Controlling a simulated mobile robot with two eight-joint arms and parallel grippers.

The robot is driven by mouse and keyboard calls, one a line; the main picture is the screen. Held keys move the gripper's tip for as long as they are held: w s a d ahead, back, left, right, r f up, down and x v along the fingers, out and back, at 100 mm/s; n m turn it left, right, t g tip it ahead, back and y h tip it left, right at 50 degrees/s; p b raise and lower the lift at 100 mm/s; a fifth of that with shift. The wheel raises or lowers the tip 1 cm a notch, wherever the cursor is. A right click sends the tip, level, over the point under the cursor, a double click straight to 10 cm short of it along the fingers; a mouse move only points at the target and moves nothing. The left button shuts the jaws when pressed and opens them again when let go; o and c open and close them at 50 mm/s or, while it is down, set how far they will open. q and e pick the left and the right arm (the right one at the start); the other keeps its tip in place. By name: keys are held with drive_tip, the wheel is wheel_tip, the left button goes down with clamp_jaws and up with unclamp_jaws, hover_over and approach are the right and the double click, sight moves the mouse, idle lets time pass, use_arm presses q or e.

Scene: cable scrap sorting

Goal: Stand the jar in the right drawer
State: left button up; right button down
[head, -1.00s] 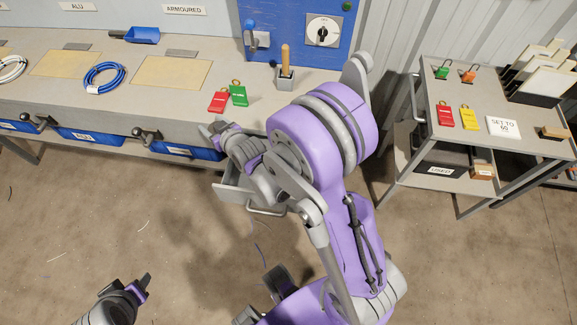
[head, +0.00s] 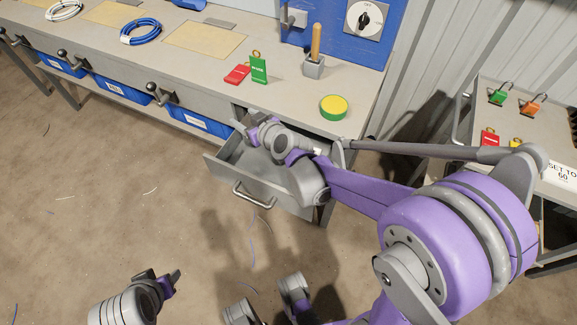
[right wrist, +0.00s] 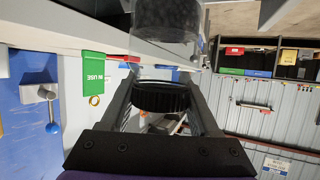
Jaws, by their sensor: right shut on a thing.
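My right gripper (head: 254,131) is above the back left of an open grey drawer (head: 281,202) under the bench's right end. In the right wrist view its fingers (right wrist: 162,90) are closed around a black ribbed lid (right wrist: 162,99). A clear jar body with dark contents (right wrist: 166,18) shows beyond it at the top edge. In the head view the jar is not clearly visible, hidden around the gripper and arm. The visible part of the drawer floor looks bare. My left gripper (head: 170,283) hangs low over the floor, away from the bench; its jaw opening is unclear.
On the bench top (head: 290,97) are a red tag (head: 237,74), a green tag (head: 259,69), a wooden-handled tool in a grey block (head: 314,66) and a yellow-green round item (head: 334,107). Blue bins (head: 197,122) sit below. A side cart (head: 550,130) stands right.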

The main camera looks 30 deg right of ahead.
drive_tip(key=shift+n+y, duration=0.3)
drive_tip(key=shift+y, duration=0.1)
drive_tip(key=f+b, duration=0.2)
drive_tip(key=f, duration=0.2)
drive_tip(key=f+b, duration=0.3)
drive_tip(key=f, duration=0.1)
drive_tip(key=w+a+f+b, duration=0.1)
drive_tip(key=f+b, duration=0.1)
drive_tip(key=f, duration=0.2)
drive_tip(key=shift+f+b, duration=0.25)
drive_tip(key=shift+b, duration=0.05)
use_arm(q)
wheel_tip(320, 180, down, 11)
drive_tip(key=w, duration=0.1)
drive_tip(key=shift+r, duration=0.15)
use_arm(e)
drive_tip(key=shift+r, duration=0.1)
use_arm(q)
drive_tip(key=shift+a, duration=0.1)
use_arm(e)
drive_tip(key=shift+c, duration=0.6)
unclamp_jaws()
